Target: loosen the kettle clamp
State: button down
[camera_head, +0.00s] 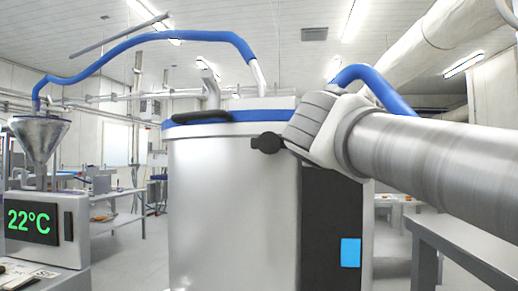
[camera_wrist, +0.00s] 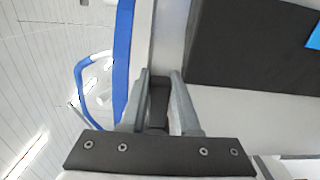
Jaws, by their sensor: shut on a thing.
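The kettle (camera_head: 230,200) is a large pale metal cylinder with a blue band (camera_head: 228,116) below its lid. In the wrist view, the blue band (camera_wrist: 123,60) runs upright just left of my gripper (camera_wrist: 160,80). My gripper's two grey fingers are shut on a dark grey piece, the kettle clamp (camera_wrist: 158,98), close to the kettle's rim. In the head view my gripper's body covers the rim at the right, so the clamp and the fingertips are hidden there.
A black handle (camera_head: 210,116) sits on the rim to the left. A dark panel (camera_head: 330,225) with a blue screen (camera_head: 350,252) is below my gripper. A blue hose (camera_head: 150,38) arches from the lid to a funnel (camera_head: 38,137). A grey table (camera_head: 460,240) stands at the right.

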jog(key=shift+f, duration=0.15)
dwell(0.4)
jog(key=c, duration=0.6)
grip_release()
jog(key=shift+c, duration=0.2)
jog(key=shift+s, duration=0.2)
